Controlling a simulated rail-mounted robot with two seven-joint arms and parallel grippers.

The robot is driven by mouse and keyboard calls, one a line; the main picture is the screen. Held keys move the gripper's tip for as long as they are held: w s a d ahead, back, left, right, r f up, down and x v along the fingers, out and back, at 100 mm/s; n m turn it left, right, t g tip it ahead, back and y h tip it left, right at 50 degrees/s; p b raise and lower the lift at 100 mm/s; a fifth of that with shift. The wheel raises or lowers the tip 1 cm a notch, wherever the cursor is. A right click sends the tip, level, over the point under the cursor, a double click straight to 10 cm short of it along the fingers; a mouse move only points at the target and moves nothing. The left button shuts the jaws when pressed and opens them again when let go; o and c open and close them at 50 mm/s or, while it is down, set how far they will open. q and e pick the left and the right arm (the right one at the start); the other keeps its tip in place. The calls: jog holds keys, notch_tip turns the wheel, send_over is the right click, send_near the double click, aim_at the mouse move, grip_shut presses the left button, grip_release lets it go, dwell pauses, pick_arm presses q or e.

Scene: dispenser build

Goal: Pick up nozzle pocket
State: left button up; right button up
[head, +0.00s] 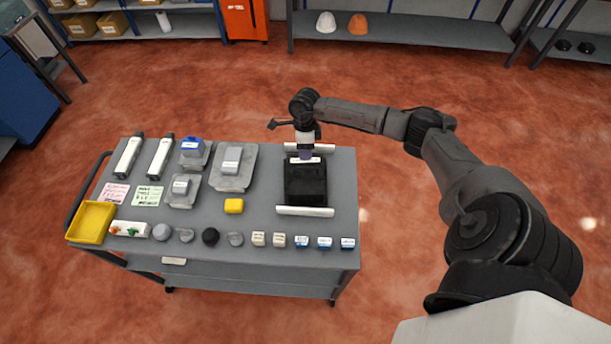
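I cannot tell for sure which part is the nozzle pocket. My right gripper (305,151) points down over the back of a black block (306,185) on the grey cart (330,245). A small purplish piece shows at the gripper's tip, just above a white strip on the block. The fingers are too small and too hidden to tell if they are open or shut on it. My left gripper is not in view.
White bars lie behind and in front (305,211) of the block. Shelves stand at the back.

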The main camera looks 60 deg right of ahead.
aim_at(305, 168)
jog(key=shift+s+a+f+p, duration=0.15)
jog(key=shift+a+f+p, duration=0.1)
jog(key=shift+f, duration=1.2)
jog(key=shift+s+a+f+p, duration=0.1)
jog(key=shift+a+f+p, duration=0.1)
jog(key=shift+f, duration=1.25)
jog(key=shift+s+a+f+p, duration=0.15)
jog(key=shift+a+f+p, duration=0.1)
jog(key=shift+f, duration=1.2)
grip_shut()
jog(key=shift+r, duration=0.1)
